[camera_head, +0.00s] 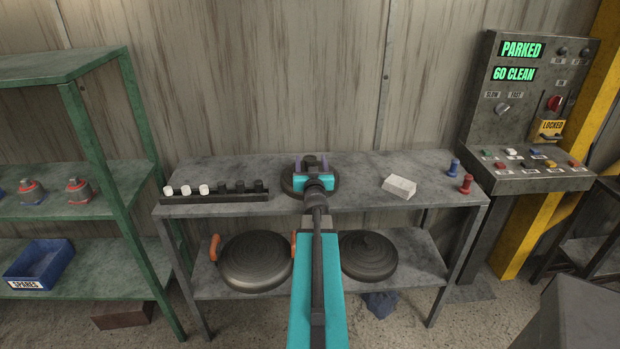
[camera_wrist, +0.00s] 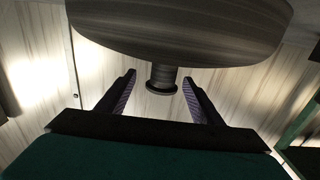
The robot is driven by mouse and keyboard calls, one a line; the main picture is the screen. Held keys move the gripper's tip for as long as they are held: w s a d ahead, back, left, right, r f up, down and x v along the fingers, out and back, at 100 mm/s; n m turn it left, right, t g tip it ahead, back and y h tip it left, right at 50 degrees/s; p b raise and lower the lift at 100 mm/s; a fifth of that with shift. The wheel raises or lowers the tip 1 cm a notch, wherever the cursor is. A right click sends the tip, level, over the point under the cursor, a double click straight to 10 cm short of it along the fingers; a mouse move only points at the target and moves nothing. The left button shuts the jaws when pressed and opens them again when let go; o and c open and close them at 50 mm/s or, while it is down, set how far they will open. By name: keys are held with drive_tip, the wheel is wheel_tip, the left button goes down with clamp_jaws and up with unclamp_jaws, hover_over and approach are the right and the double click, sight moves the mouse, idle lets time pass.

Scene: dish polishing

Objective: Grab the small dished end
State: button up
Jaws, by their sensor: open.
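A small dark dished end (camera_head: 334,182) lies on the upper top of the grey bench, mostly hidden behind my gripper. In the wrist view the dished end (camera_wrist: 180,30) fills the top, with a short flanged stub (camera_wrist: 162,78) sticking out from it. My gripper (camera_head: 311,162) is open over the dished end. In the wrist view its purple-padded fingers (camera_wrist: 159,80) stand on either side of the stub, with a gap showing on both sides. Nothing is held.
A black rack (camera_head: 214,197) with white and black knobs stands left on the bench. A white block (camera_head: 399,187), a blue peg (camera_head: 453,167) and a red peg (camera_head: 466,184) are right. Larger discs (camera_head: 255,262) lie on the lower shelf. The control panel (camera_head: 530,110) reads PARKED.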

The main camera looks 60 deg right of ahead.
sight(309, 156)
drive_tip(key=shift+p+x, duration=0.8)
drive_tip(key=shift+x, duration=1.8)
drive_tip(key=shift+w+a, duration=0.1)
drive_tip(key=shift+c, duration=0.3)
clamp_jaws()
drive_tip(key=shift+r, duration=0.2)
